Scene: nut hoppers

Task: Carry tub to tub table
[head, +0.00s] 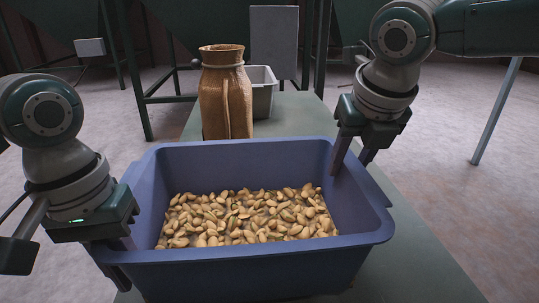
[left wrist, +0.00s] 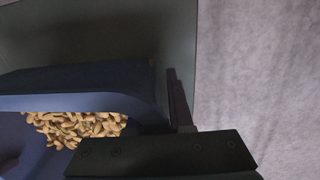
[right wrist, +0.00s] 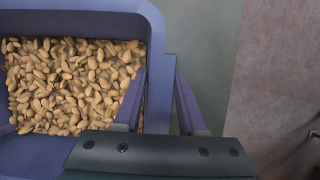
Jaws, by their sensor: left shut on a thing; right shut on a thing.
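A blue tub (head: 240,262) with many tan nuts in it stands at the front of a long green-grey table (head: 425,265). The nuts (head: 245,217) cover its floor. My left gripper (head: 118,262) is shut on the tub's left wall near the front corner. My right gripper (head: 352,160) is shut on the tub's right wall toward the back, with one finger inside and one outside. The right wrist view shows the tub wall (right wrist: 157,70) between the fingers. In the left wrist view the tub's rim (left wrist: 70,102) shows, but the grip is partly hidden by the gripper body.
Dark green frame legs (head: 140,90) stand at the back. Open floor (head: 480,190) lies to the right.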

